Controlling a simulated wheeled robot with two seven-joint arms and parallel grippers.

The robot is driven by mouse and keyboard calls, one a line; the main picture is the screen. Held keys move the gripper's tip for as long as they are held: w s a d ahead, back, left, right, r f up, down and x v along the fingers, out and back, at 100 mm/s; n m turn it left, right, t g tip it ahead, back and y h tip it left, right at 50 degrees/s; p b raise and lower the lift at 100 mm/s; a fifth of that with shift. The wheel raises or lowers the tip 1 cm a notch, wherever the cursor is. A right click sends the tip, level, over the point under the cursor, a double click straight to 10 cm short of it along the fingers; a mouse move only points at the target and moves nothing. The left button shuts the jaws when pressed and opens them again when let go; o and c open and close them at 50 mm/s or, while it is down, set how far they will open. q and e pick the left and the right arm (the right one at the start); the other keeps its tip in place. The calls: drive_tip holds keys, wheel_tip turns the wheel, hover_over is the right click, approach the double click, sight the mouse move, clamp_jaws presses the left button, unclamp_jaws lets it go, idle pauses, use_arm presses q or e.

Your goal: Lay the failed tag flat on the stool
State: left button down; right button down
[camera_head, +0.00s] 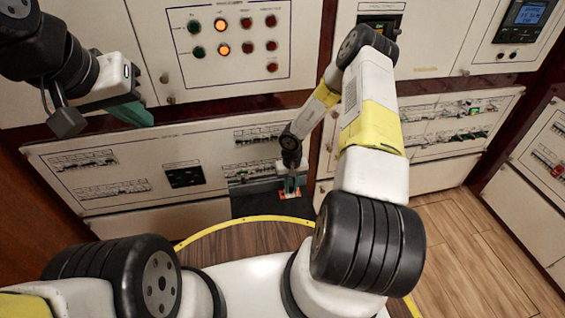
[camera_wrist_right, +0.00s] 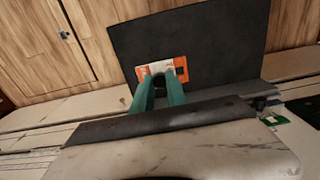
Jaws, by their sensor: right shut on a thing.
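The failed tag (camera_wrist_right: 175,66) is an orange and white card with small print. It shows in front of a flat dark square, which looks like the stool top (camera_wrist_right: 200,35). My right gripper (camera_wrist_right: 161,79), with green fingers, is shut on the tag's near edge. I cannot tell whether the tag touches the dark surface. In the head view the right gripper (camera_head: 291,186) and the tag (camera_head: 290,194) are beside the dark stool top (camera_head: 257,203). My left gripper (camera_head: 132,112) is high at the left, away from the tag; its finger opening is unclear.
Open breaker rows (camera_head: 100,165) stand behind on the left, with more breaker rows (camera_head: 455,125) on the right. A button panel (camera_head: 235,45) with lit orange lamps is above. Wooden floor (camera_head: 470,250) is clear at the right. A yellow curved edge (camera_head: 235,222) runs near my base.

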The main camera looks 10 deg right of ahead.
drive_tip(key=shift+f, duration=3.75)
drive_tip(key=shift+f, duration=0.55)
drive_tip(key=c, duration=1.3)
unclamp_jaws()
drive_tip(key=shift+o, duration=0.2)
wheel_tip(320, 180, up, 8)
drive_tip(key=shift+f, duration=0.1)
